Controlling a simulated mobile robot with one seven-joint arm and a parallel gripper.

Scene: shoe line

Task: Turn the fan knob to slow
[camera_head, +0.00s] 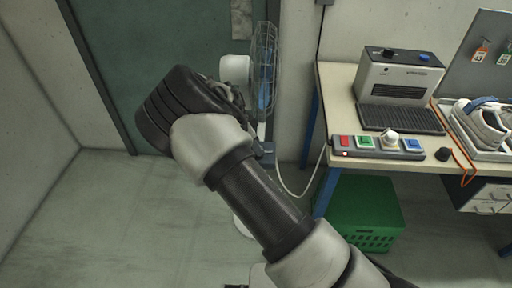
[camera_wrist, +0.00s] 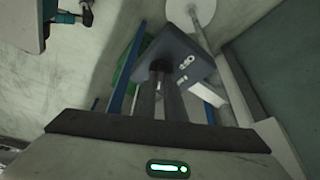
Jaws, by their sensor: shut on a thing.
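The standing fan (camera_head: 265,65) is behind my arm in the head view, with a wire cage and a pale round motor housing. Its dark blue control box (camera_wrist: 190,55) fills the middle of the wrist view, with small white marks on its face. The dark round knob (camera_wrist: 160,65) is on this face, at the tips of my gripper (camera_wrist: 161,82). The two fingers are close together and shut on the knob. The fingers partly cover the knob, so its pointer cannot be read. In the head view my arm hides the knob and the fingers.
A workbench (camera_head: 337,97) at the right holds a grey machine (camera_head: 400,77), a button panel (camera_head: 378,147) and shoes (camera_head: 485,120). A green crate (camera_head: 365,215) stands under it. A pale cable hangs between fan and bench. The floor at the left is clear.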

